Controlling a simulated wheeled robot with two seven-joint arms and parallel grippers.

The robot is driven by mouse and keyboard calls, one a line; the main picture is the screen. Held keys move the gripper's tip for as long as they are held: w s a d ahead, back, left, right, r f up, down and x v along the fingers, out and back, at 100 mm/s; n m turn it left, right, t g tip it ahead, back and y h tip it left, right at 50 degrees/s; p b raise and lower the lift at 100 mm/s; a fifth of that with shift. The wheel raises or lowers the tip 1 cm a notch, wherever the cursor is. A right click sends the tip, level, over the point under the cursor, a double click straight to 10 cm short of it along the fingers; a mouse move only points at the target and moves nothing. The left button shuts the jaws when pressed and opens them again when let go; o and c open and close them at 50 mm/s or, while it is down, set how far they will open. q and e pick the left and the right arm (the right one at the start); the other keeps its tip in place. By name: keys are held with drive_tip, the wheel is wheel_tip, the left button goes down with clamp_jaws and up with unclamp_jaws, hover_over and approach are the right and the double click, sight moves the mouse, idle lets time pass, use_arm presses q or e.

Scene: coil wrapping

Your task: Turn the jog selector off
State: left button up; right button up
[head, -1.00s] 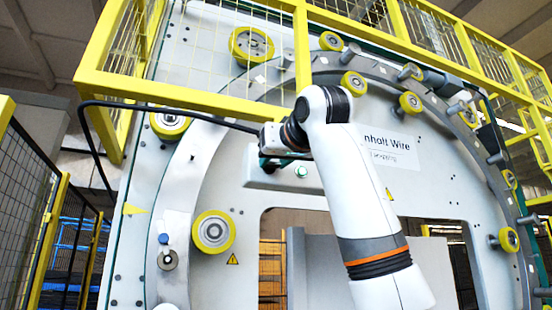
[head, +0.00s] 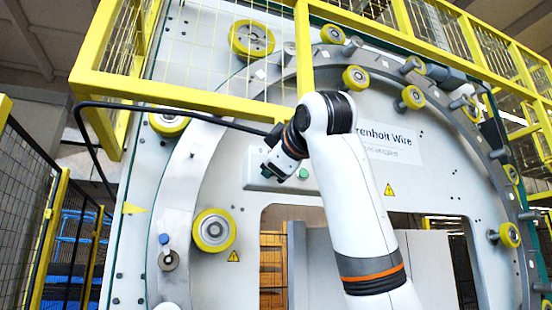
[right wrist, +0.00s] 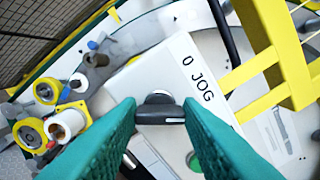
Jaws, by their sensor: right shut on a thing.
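The jog selector (right wrist: 158,112) is a dark knob with a grey rounded top on a pale control panel (right wrist: 130,82). It sits beside the printed label "0 JOG" (right wrist: 197,78) in the right wrist view. My right gripper (right wrist: 160,108) has its two teal fingers on either side of the knob and is shut on it. In the head view my right gripper (head: 268,172) is at the panel's left part, and the selector is hidden there. I cannot tell the selector's setting for certain. My left gripper is not in view.
A green button (head: 303,174) is close to my right gripper on the same panel. A yellow guard rail (head: 190,97) passes above, and yellow rollers (head: 214,230) ring the machine.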

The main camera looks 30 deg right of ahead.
drive_tip(key=shift+n+p, duration=1)
drive_tip(key=shift+n, duration=2.4)
drive_tip(key=shift+f, duration=0.1)
drive_tip(key=o, duration=1)
